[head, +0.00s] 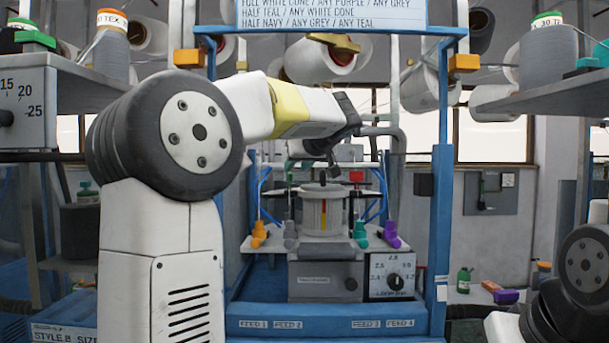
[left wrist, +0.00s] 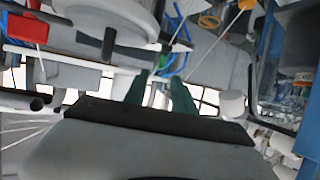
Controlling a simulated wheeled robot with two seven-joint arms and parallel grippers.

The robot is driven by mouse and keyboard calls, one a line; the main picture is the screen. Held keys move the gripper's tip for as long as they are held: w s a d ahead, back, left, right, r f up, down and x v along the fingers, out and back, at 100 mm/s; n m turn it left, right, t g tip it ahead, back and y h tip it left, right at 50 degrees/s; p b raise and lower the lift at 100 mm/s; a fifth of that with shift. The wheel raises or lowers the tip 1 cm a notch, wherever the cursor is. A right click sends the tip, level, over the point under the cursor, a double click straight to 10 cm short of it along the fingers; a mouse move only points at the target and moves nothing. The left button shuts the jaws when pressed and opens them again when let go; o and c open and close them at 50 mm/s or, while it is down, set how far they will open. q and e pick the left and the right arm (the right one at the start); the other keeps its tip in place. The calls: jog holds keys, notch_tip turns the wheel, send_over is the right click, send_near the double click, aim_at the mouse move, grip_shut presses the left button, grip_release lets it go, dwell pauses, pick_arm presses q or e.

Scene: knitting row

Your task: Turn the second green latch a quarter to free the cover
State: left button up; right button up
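The knitting machine's round head with a grey cover (head: 322,189) stands in the middle of the blue frame in the head view. My left gripper (head: 336,166) hangs just above the cover in the head view. The second green latch cannot be singled out in the head view. My right gripper is out of view.
Orange (head: 259,233), teal (head: 360,232) and purple (head: 391,236) feeders flank the machine. Blue posts (head: 440,190) and shelves with yarn cones (head: 548,55) stand on both sides. A sign (head: 330,14) hangs overhead.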

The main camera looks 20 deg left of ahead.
aim_at(289, 182)
pick_arm(q)
jog(key=x, duration=0.7)
jog(key=shift+w+a, duration=0.25)
jog(key=shift+a, duration=0.05)
